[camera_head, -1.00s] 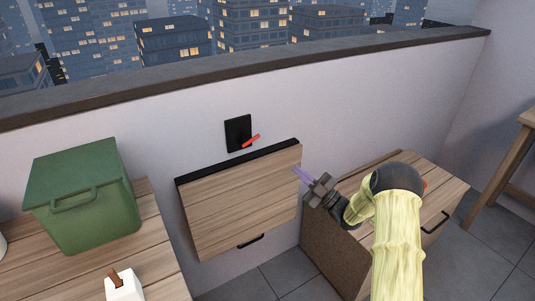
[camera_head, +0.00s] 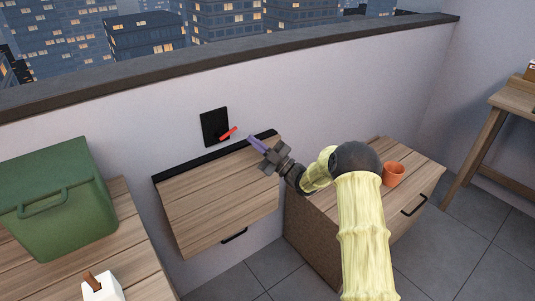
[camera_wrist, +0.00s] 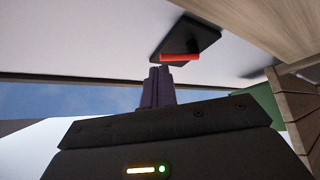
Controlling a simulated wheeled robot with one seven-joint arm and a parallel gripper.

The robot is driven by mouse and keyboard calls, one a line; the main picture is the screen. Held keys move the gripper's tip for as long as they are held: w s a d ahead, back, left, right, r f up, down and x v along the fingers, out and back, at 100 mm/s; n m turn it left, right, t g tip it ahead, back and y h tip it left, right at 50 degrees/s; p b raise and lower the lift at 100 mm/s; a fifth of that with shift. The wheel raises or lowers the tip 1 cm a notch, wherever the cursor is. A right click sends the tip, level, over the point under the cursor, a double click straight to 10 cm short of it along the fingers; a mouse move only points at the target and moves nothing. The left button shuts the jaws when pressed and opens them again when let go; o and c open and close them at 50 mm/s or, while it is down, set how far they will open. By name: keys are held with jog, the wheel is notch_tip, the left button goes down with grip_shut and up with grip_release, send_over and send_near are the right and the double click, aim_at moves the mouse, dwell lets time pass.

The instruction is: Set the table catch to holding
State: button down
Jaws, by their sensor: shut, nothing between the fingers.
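The table catch is a black wall plate (camera_head: 214,123) with a red lever (camera_head: 229,133) that slants up to the right. The catch is just above the folding table (camera_head: 220,195), a wooden panel slanting down from a black strip on the wall, with a black handle low on it. My gripper (camera_head: 254,142) is shut and empty, right of the lever and apart from it in the head view. In the wrist view, the shut fingers (camera_wrist: 158,84) point toward the wall, and the red lever (camera_wrist: 180,57) lies just beyond their tips. The gap's depth is unclear.
A green bin (camera_head: 60,200) and a white block (camera_head: 102,289) with a brown top stand on a wooden surface at left. A wooden cabinet (camera_head: 425,175) with an orange cup (camera_head: 393,174) stands at right, partly behind my arm. A wooden table (camera_head: 485,140) is far right.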

jog(key=shift+x, duration=2)
jog(key=shift+a, duration=0.1)
jog(key=shift+s, duration=0.15)
jog(key=shift+r+n+g+b, duration=0.35)
jog(key=shift+n+g+b, duration=0.15)
jog(key=shift+n+g, duration=0.25)
